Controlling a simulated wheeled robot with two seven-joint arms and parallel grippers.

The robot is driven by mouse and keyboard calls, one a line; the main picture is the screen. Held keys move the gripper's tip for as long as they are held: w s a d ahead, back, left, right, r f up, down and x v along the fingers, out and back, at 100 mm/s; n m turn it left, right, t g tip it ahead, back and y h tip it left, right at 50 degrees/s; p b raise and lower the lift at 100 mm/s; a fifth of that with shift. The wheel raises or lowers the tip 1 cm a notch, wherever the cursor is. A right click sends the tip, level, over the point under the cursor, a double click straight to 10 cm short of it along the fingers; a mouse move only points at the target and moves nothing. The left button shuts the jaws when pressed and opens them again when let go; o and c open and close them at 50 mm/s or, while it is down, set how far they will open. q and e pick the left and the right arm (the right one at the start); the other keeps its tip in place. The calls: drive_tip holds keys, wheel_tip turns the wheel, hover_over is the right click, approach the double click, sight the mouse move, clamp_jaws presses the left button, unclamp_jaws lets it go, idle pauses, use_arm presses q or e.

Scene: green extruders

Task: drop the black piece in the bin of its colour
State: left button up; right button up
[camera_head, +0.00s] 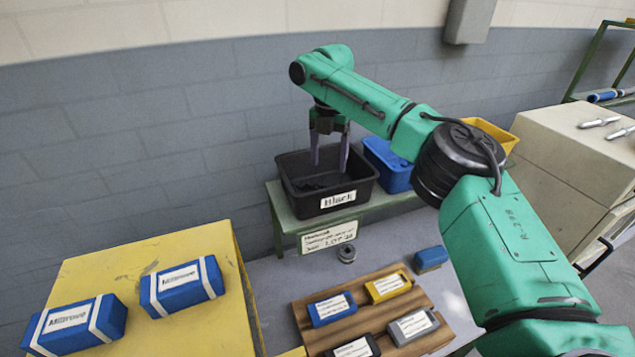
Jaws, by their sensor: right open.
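The black bin (307,206), with a handwritten "Black" label on its front, stands on a green-edged bench. My right gripper (329,164) points down over this bin, its two fingers apart with nothing visible between them. Dark shapes lie inside the bin, too dim to tell apart. A black piece (353,348) with a white label lies on the wooden board (372,310), partly cut off by the lower picture edge. My left gripper is out of the picture.
A blue bin (388,170) and a yellow bin (491,134) stand right of the black bin. Blue, yellow and grey pieces share the board. A loose blue block (430,258) and a grey ring (346,253) lie nearby. A yellow table (190,335) holds two blue blocks.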

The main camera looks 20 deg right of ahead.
wheel_tip(320, 180, up, 7)
drive_tip(key=shift+s+r, duration=0.2)
drive_tip(key=shift+w, duration=0.1)
